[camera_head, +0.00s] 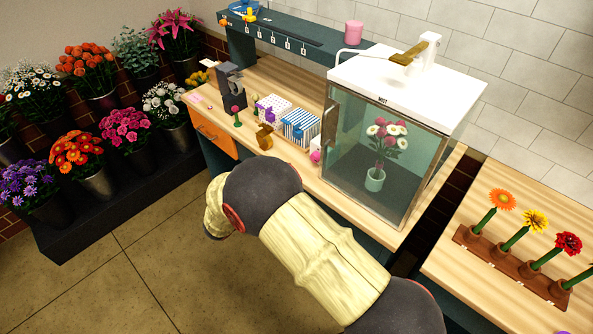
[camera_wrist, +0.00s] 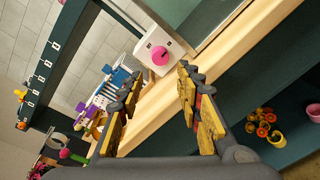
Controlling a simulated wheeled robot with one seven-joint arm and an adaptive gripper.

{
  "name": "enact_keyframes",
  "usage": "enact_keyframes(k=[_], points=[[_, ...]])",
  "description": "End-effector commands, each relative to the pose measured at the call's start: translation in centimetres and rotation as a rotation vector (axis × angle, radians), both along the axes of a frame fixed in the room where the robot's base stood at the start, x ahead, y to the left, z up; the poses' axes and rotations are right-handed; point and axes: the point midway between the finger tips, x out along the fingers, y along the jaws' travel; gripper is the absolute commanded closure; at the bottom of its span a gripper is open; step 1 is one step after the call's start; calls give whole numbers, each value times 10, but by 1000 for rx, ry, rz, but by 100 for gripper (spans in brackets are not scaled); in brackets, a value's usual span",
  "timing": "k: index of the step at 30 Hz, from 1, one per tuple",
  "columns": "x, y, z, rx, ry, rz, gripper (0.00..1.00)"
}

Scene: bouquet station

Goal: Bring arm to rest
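My arm reaches across the lower middle of the head view, in front of the wooden counter (camera_head: 268,85), and its gripper end is hidden there. In the wrist view my gripper (camera_wrist: 158,82) has its two yellow-and-grey fingers spread wide, with nothing between them. Beyond the fingertips is a white box with a pink round button (camera_wrist: 160,54). The fingers appear apart from it.
A glass-fronted cabinet with a white top (camera_head: 400,78) holds a pale green vase (camera_head: 375,180) of flowers. Striped boxes (camera_head: 300,127) and small items stand left of it. A wooden rack (camera_head: 512,266) holds flowers at right. Buckets of flowers line the left wall; floor between is clear.

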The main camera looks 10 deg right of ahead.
Motion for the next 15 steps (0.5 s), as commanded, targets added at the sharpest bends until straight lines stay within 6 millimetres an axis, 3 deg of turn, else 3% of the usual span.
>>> enact_keyframes(k=[15], points=[[-4,6,1,-1,0,1,65]])
